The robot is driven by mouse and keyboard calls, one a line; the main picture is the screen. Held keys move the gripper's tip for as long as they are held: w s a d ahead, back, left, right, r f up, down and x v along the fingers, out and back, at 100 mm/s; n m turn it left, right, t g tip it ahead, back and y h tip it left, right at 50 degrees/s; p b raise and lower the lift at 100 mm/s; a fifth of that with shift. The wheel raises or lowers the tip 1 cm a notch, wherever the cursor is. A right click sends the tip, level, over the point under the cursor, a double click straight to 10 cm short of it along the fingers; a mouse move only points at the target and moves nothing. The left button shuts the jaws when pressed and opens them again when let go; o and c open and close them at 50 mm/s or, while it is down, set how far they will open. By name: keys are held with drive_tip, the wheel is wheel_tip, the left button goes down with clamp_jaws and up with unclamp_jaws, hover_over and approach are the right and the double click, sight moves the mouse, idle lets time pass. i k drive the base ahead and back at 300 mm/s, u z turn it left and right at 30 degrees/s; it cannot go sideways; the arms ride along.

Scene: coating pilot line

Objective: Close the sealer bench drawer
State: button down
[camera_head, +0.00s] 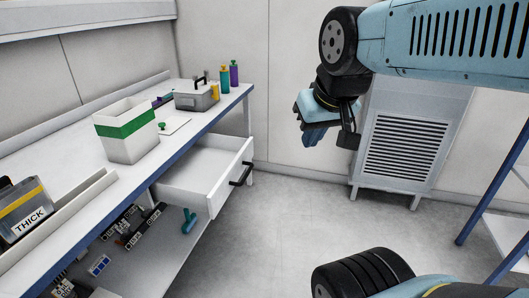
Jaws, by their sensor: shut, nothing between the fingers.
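The sealer bench drawer (200,176) is white and stands pulled out from under the bench (82,165). Its black bar handle (241,174) is on the front panel, which faces right. The drawer's visible inside looks empty. My gripper (312,130) hangs in the air to the right of the drawer and higher in the picture, apart from the handle. It is shut and holds nothing. Its fingers point down, and my wrist partly hides their upper part.
On the bench are a white bin with a green band (127,131), a grey toolbox (196,97), bottles (234,73) and a container marked THICK (22,208). Small parts lie on the lower shelf (165,258). A louvred cabinet (408,140) stands behind my arm. The floor (280,215) before the drawer is clear.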

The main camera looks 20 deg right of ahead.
sight(204, 177)
drive_tip(key=u, duration=0.15)
drive_tip(key=i, duration=0.85)
drive_tip(key=z, duration=0.1)
